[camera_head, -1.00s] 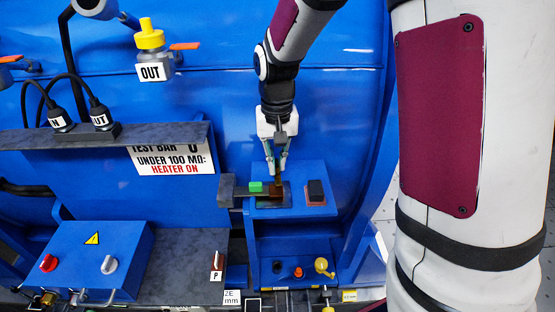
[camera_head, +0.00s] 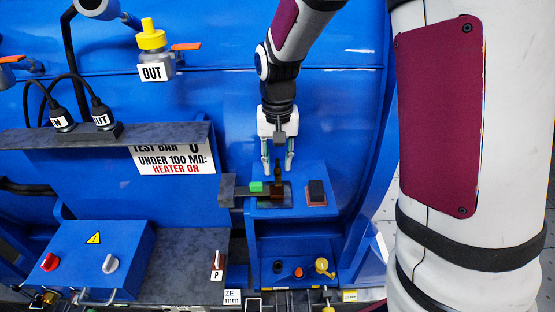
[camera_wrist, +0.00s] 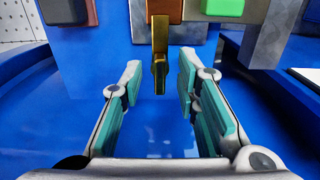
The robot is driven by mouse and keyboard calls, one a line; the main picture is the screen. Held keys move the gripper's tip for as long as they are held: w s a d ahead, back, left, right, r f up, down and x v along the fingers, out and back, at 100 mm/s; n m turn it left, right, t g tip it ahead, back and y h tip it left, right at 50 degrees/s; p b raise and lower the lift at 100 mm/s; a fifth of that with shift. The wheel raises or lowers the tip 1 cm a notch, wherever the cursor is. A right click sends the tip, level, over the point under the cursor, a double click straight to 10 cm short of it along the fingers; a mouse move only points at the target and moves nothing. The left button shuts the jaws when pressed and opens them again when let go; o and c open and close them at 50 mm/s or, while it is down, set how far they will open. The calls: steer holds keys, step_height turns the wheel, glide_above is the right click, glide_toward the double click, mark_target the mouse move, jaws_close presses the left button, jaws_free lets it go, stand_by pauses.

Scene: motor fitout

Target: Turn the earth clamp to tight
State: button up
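The earth clamp shows as an upright brass handle (camera_wrist: 160,52) on a copper-brown block (camera_wrist: 166,9) in the wrist view. In the head view the handle (camera_head: 279,181) looks dark and thin above the block (camera_head: 277,196), on the blue stand's top. My gripper (camera_head: 277,171) is open just above and behind the handle. In the wrist view my gripper's teal-padded fingers (camera_wrist: 158,75) are wide apart, with the handle between their tips and clear space on both sides. No tight or loose marking is readable.
A green block (camera_head: 256,187) sits on the grey bar left of the clamp. A black block on a red base (camera_head: 316,192) stands to its right. A blue control box (camera_head: 85,258) with knobs is at lower left. A lower shelf holds a yellow knob (camera_head: 321,265).

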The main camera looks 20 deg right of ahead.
mark_target(277, 164)
steer(key=shift+r, duration=0.1)
step_height(277, 164, up, 12)
stand_by(0.5)
steer(key=s+r+n+t, duration=0.1)
steer(key=s+r+t, duration=0.1)
steer(key=s, duration=0.8)
steer(key=s+r+n+t, duration=0.2)
steer(key=s+r+t, duration=0.1)
steer(key=s, duration=0.8)
steer(key=shift+s+d+r+n, duration=0.15)
steer(key=shift+d+n, duration=0.15)
steer(key=shift+d, duration=0.05)
